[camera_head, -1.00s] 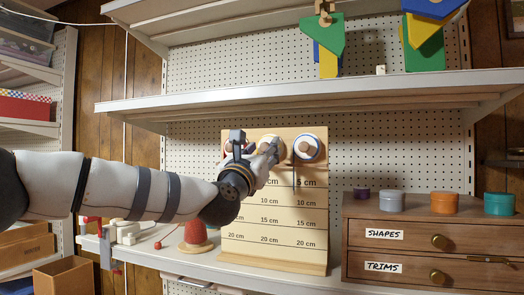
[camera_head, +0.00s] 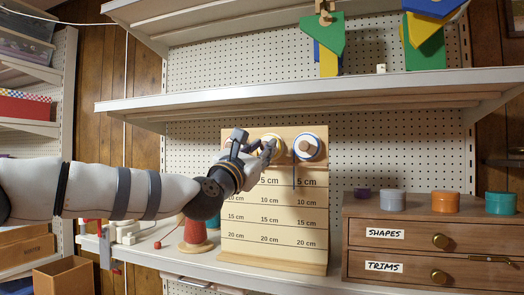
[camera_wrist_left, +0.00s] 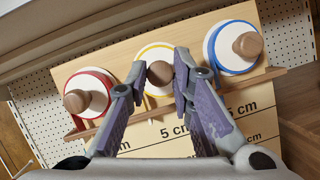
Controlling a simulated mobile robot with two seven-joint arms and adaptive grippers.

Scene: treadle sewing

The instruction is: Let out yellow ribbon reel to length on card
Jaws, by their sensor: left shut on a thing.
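The card (camera_head: 272,228) is a pale wooden board with rows marked 5, 10, 15 and 20 cm, standing on the shelf. Across its top are the red-rimmed reel (camera_wrist_left: 88,92), the yellow-rimmed reel (camera_wrist_left: 152,52) and the blue-rimmed reel (camera_head: 307,147), each with a round wooden knob. My left gripper (camera_head: 268,150) is at the yellow reel, also seen in the left wrist view (camera_wrist_left: 161,72). Its fingers are shut on the wooden knob (camera_wrist_left: 160,74) of that reel. My right gripper is out of view.
A wooden drawer unit (camera_head: 430,237) with several small coloured tins stands right of the card. A red cone-shaped spool (camera_head: 195,232) stands left of it. The upper shelf (camera_head: 330,104) runs above the reels. Pegboard is behind.

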